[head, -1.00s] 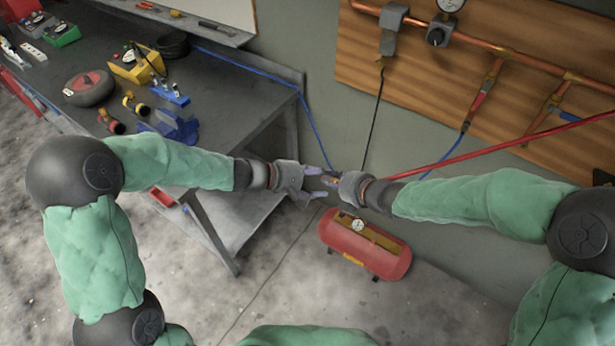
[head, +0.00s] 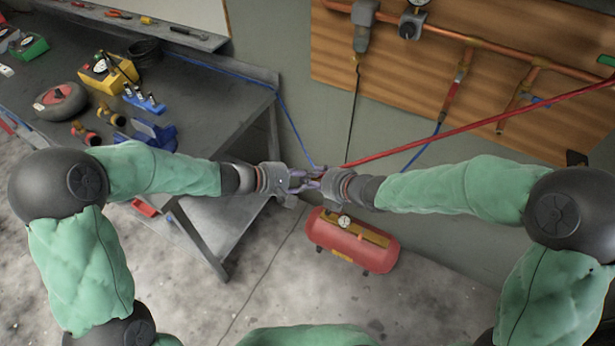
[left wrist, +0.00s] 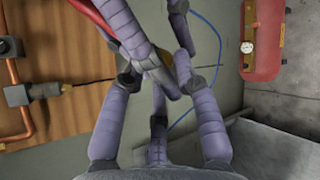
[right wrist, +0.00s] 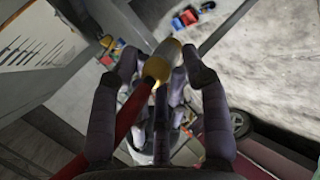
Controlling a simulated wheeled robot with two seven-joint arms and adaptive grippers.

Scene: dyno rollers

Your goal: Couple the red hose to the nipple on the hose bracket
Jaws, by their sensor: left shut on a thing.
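The red hose (head: 470,128) runs taut from the upper right of the head view down to my two grippers, which meet above the red compressor. In the right wrist view the hose (right wrist: 128,112) lies between my right fingers (right wrist: 160,72) and ends in a brass coupling (right wrist: 158,68) with a pale tip. My left gripper (head: 302,181) is shut on the hose end; its fingers also show in the left wrist view (left wrist: 160,78). My right gripper (head: 318,181) is around the hose; its grip is unclear. I cannot make out the nipple or hose bracket for certain.
A red compressor (head: 352,242) stands on the floor below my grippers. A workbench (head: 190,110) with a yellow box (head: 108,72) and blue tool pieces is at left. A wooden wall panel (head: 440,60) carries copper pipes (head: 480,38). Blue hoses and a black cable hang nearby.

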